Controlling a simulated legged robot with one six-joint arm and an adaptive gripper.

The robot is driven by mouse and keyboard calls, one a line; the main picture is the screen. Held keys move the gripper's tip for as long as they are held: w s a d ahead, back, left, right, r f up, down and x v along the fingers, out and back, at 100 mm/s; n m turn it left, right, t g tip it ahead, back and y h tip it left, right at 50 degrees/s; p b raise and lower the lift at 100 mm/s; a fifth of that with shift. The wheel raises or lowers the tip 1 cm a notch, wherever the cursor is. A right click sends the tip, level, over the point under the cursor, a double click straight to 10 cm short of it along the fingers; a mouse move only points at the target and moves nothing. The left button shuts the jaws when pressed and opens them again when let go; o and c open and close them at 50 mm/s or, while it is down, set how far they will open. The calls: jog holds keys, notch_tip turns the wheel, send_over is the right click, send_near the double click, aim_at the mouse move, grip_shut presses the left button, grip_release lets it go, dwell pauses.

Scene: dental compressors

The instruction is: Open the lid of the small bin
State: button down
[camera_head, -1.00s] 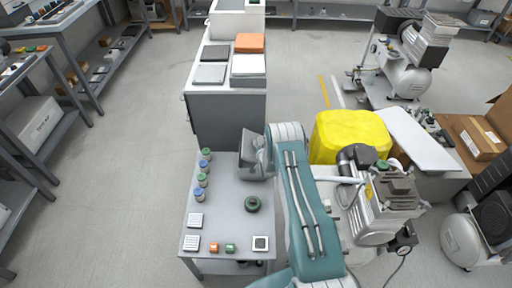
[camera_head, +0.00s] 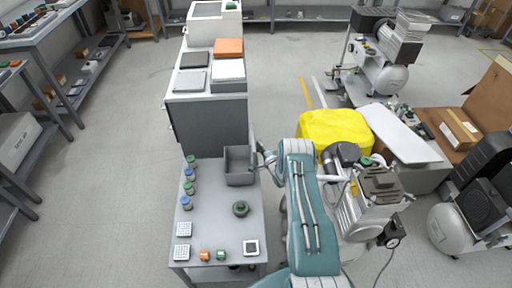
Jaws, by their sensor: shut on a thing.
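The small bin (camera_head: 239,180) is a grey box at the back right of the grey table. Its inside shows from above. Its lid (camera_head: 252,139) stands up along the bin's right side, seen nearly edge-on. My gripper (camera_head: 260,157) is at the right side of the bin, shut on the lid; the fingertips are small and partly hidden.
On the table (camera_head: 215,222) stand several capped jars (camera_head: 188,174), a dark green ring (camera_head: 240,208) and small blocks. A grey cabinet (camera_head: 208,125) adjoins its back. A yellow-covered box (camera_head: 335,128) and a compressor (camera_head: 370,200) are close to my arm on the right.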

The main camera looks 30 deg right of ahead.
jog(key=shift+s+d+f+m+t, duration=0.15)
jog(key=shift+s+d+f+m, duration=0.05)
jog(key=shift+d+f+m, duration=0.2)
jog(key=shift+s+d+f+m+t, duration=0.15)
jog(key=shift+d+f+m, duration=0.15)
jog(key=shift+d+m, duration=0.2)
jog(key=shift+s+f, duration=0.1)
jog(key=shift+f, duration=0.05)
jog(key=shift+c, duration=1.4)
grip_release()
jog(key=shift+d, duration=0.1)
jog(key=s, duration=1.1)
jog(key=shift+s+f, duration=0.15)
jog(key=shift+s, duration=0.25)
